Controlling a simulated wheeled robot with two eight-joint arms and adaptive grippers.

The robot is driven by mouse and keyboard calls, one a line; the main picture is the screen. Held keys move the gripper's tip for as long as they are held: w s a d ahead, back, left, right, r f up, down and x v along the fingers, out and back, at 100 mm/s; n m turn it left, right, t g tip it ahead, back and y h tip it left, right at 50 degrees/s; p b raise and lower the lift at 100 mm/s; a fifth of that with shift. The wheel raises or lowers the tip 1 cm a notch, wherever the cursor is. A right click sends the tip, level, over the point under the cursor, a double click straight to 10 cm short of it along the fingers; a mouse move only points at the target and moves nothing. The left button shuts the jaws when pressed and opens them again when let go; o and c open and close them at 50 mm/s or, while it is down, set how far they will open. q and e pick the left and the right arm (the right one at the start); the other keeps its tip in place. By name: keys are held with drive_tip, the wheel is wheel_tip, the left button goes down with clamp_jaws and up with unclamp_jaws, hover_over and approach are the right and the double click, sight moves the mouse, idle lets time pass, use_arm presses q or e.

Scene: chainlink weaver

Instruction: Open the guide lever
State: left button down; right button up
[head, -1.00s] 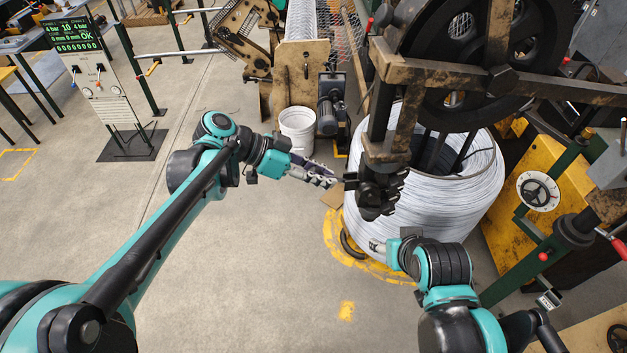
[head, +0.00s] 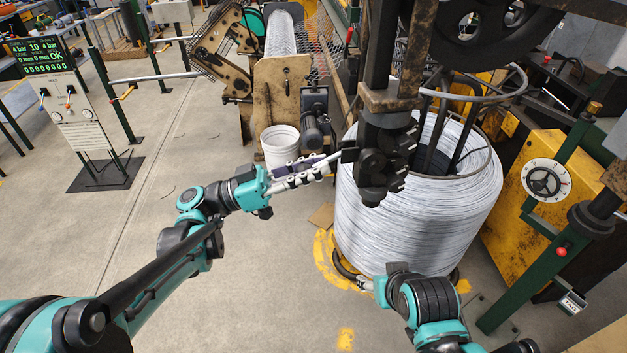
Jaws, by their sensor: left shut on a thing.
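The black guide roller block (head: 385,155) hangs on a rusty brown post in front of the white wire coil, right of centre. The short guide lever (head: 347,155) sticks out from its left side. My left gripper (head: 325,165) reaches in from the left, with its segmented fingers shut on the lever's end. The fingers hide most of the grip. My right gripper (head: 367,284) is low, in front of the coil's base. Only a small grey tip of it shows, and its jaw state is unclear.
The large white wire coil (head: 420,215) stands close behind the guide block. A white bucket (head: 280,145) and a motor (head: 315,120) are behind my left gripper.

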use_arm(q)
drive_tip(key=shift+d+f+h+b, duration=0.25)
drive_tip(key=shift+f+h+b, duration=0.3)
drive_tip(key=shift+h+b, duration=0.6)
drive_tip(key=shift+y, duration=0.25)
drive_tip(key=c, duration=1.2)
unclamp_jaws()
drive_tip(key=shift+a, duration=0.1)
drive_tip(key=v, duration=1.2)
